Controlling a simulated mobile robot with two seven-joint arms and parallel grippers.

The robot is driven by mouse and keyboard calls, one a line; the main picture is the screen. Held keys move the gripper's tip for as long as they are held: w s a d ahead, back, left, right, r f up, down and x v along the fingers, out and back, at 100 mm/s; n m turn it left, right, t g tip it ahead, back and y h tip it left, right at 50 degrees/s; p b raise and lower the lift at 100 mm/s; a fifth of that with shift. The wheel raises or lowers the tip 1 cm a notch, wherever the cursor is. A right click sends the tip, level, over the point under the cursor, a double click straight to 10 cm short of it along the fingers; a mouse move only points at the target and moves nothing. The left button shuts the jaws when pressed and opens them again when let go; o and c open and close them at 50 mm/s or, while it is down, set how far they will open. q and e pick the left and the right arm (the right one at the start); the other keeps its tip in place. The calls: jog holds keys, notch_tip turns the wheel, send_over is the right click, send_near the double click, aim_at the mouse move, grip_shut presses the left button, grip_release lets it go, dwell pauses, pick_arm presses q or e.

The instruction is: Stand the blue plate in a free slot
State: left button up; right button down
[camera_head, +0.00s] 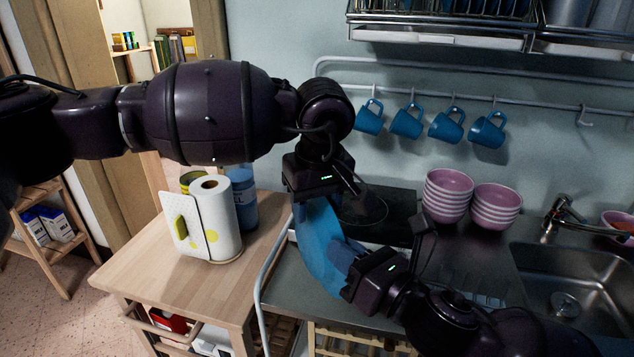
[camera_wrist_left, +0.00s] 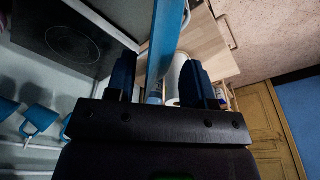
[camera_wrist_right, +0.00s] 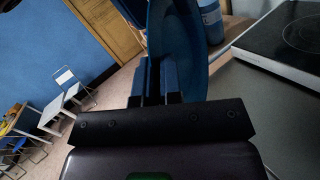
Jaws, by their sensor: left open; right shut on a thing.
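The blue plate (camera_head: 318,240) is held on edge above the space between the wooden table and the counter. My right gripper (camera_head: 345,264) is shut on its lower right rim; the right wrist view shows the plate (camera_wrist_right: 187,45) at the closed fingers (camera_wrist_right: 156,78). My left gripper (camera_head: 312,198) is at the plate's upper end. In the left wrist view its fingers (camera_wrist_left: 160,82) are spread, with the plate's edge (camera_wrist_left: 165,40) between them. Contact there cannot be told. A wire dish rack (camera_head: 445,8) hangs at the top, its slots cut off by the frame.
Several blue mugs (camera_head: 447,126) hang on a rail below the rack. Striped bowls (camera_head: 447,195) stand beside the sink (camera_head: 575,285). A black cooktop (camera_head: 395,215) lies behind the plate. A paper towel roll (camera_head: 215,215) and a blue container stand on the wooden table (camera_head: 165,275).

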pick_arm(q)
jog(key=shift+w+f, duration=0.1)
jog(key=shift+f, duration=0.9)
jog(key=shift+c, duration=0.4)
grip_shut()
jog(key=shift+r, duration=0.1)
pick_arm(e)
jog(key=c, duration=1.2)
grip_release()
jog(key=shift+s, duration=0.1)
